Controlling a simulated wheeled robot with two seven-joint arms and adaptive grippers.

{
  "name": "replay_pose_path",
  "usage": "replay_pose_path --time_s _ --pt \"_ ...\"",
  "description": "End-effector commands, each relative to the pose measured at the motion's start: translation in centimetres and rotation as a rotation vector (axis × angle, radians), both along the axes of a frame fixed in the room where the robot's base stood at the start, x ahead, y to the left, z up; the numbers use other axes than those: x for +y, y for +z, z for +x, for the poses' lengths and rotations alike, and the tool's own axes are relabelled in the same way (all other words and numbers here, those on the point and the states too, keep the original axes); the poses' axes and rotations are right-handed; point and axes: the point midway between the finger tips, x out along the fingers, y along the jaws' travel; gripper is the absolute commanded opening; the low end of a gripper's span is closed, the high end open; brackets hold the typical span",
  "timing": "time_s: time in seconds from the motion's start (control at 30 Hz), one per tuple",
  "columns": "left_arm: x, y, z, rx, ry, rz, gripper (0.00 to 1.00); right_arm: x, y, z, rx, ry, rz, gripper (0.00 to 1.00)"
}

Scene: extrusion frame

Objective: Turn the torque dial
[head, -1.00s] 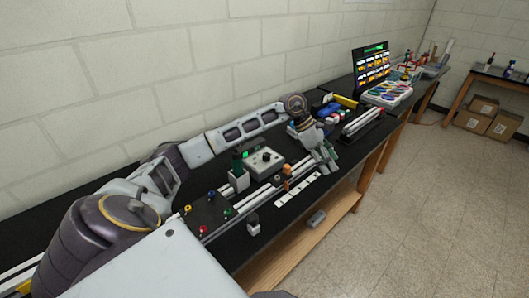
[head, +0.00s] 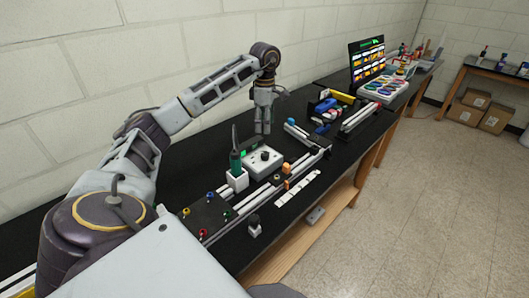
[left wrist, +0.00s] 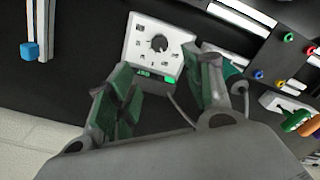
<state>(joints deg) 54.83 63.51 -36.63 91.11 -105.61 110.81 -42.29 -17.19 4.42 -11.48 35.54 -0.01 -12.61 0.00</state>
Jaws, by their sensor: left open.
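The torque dial (head: 265,156) is a dark round knob on top of a white control box (head: 256,167) on the black bench. In the left wrist view the dial (left wrist: 158,43) stands on the white face, with small markings around it and a green lit display (left wrist: 146,73) at the box edge. My left gripper (head: 262,131) points down above the box, apart from the dial. Its two green-padded fingers are open and empty in the left wrist view (left wrist: 160,95), with the box beyond their tips. My right gripper does not show.
Aluminium rails (head: 262,194) run along the front. A board with coloured knobs (head: 207,215) lies front left. A blue-ended bar (head: 300,131) lies to the right.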

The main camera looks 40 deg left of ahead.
Motion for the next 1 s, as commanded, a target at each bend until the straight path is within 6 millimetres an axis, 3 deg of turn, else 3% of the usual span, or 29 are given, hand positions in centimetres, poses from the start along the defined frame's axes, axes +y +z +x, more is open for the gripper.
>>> replay_pose_path --time_s 0.47,1.0 --pt "-0.1 -1.5 0.0 0.000 0.000 -0.001 0.51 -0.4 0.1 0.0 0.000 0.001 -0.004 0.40" --pt "-0.1 -7.2 0.0 0.001 0.000 -0.002 0.51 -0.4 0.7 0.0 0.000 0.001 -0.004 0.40"
